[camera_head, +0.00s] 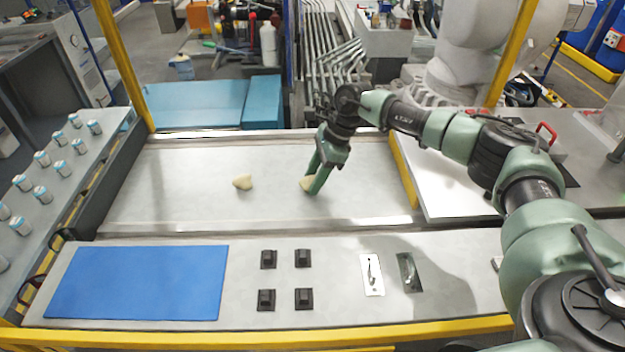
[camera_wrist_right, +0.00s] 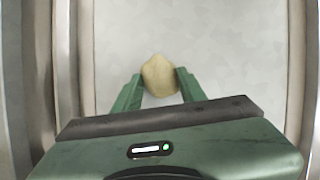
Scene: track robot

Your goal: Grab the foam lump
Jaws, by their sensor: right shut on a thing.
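A pale yellow foam lump (camera_head: 305,183) is at the fingertips of my right gripper (camera_head: 313,187), low over the grey recessed panel. In the right wrist view the lump (camera_wrist_right: 159,74) sits between the two green fingertips, which close on its sides. I cannot tell whether it still touches the panel. A second pale lump (camera_head: 243,182) lies on the same panel to the left, apart from the gripper. My left gripper is not in view.
A blue mat (camera_head: 138,283), several black blocks (camera_head: 268,259) and two metal plates with hooks (camera_head: 372,274) lie on the front ledge. Small canisters (camera_head: 42,158) stand at the left. Yellow posts (camera_head: 125,65) rise at the sides. The panel's middle is mostly clear.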

